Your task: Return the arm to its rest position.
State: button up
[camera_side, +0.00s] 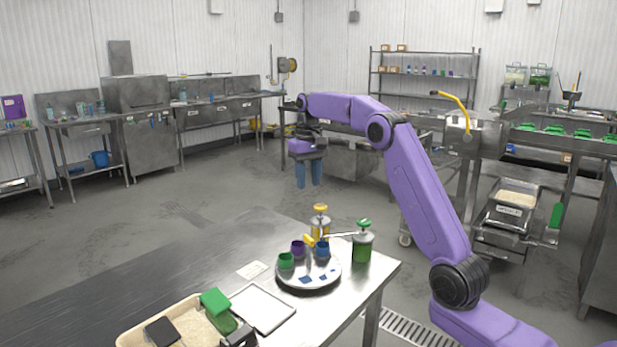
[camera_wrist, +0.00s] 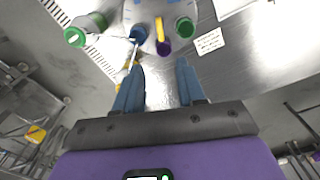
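My gripper (camera_side: 308,173) hangs at the end of my raised purple arm, blue fingers pointing down, well above the floor behind the metal table (camera_side: 215,262). In the wrist view, my gripper (camera_wrist: 158,88) shows its two fingers apart with nothing between them. A round plate (camera_side: 310,284) on the table carries a green cup (camera_side: 285,262), a purple cup (camera_side: 297,249) and a blue cup (camera_side: 322,250). No marker for the rest position shows.
A green-topped container (camera_side: 363,247) and a yellow-topped one (camera_side: 320,226) stand by the plate.

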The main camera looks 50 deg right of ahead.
jog(key=shift+r, duration=0.15)
jog(key=shift+a, duration=0.1)
dwell(0.3)
jog(key=s+a+f+n, duration=0.1)
jog(key=s+a+n, duration=0.3)
jog(key=s+a, duration=0.5)
jog(key=s+a+f+n, duration=0.1)
jog(key=s+a+n, duration=0.4)
jog(key=a, duration=0.9)
jog(key=s+f+n, duration=0.3)
jog(key=s+f, duration=0.1)
jog(key=s, duration=0.9)
jog(key=s+f+n, duration=0.4)
jog(key=s, duration=0.9)
jog(key=shift+s+d, duration=0.35)
jog(key=shift+d, duration=0.1)
